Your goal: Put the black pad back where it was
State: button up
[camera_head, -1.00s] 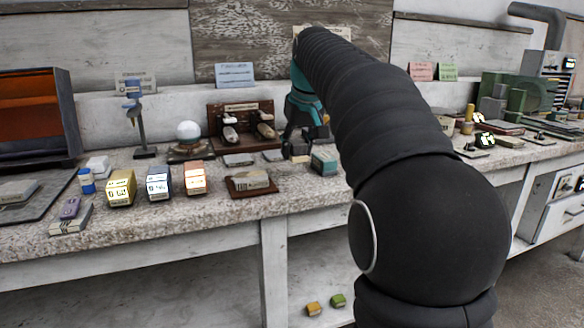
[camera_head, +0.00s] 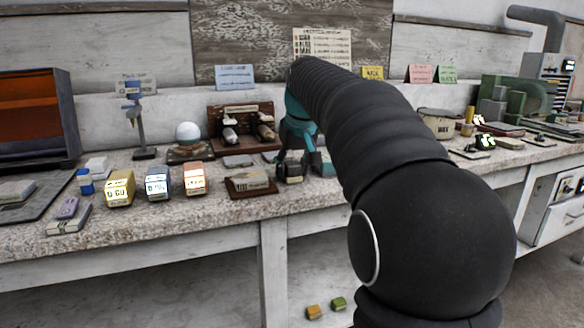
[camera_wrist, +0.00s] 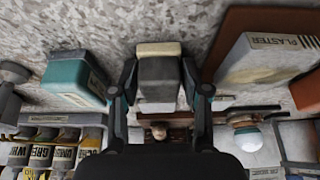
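A dark grey block (camera_wrist: 158,70), which may be the black pad, lies between my gripper's two fingers in the wrist view. A cream strip (camera_wrist: 158,49) shows along its edge, and lighter grey faces show below it. My gripper (camera_head: 292,172) is low over the bench top, right of a brown tray (camera_head: 250,183). In the wrist view, the fingers of my gripper (camera_wrist: 159,65) stand close to both sides of the block. I cannot tell whether they touch it.
A teal block (camera_wrist: 72,80) lies left of my gripper in the wrist view, and a block labelled plaster (camera_wrist: 262,58) lies right. Yellow (camera_head: 119,188), blue (camera_head: 158,183) and orange (camera_head: 194,179) blocks stand left on the bench. A white sphere (camera_head: 188,131) sits on a stand behind.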

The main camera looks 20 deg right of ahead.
jog(key=shift+o, duration=0.7)
jog(key=shift+r, duration=0.25)
jog(key=p+v, duration=0.2)
jog(key=v, duration=0.9)
jog(key=shift+s+r, duration=0.15)
jog(key=shift+r, duration=0.25)
jog(key=s+a+f, duration=0.4)
jog(key=s+f, duration=0.9)
jog(key=s+a+f+t, duration=0.1)
jog(key=s+a+f, duration=0.3)
jog(key=s+f, duration=0.9)
jog(key=shift+a+f, duration=0.3)
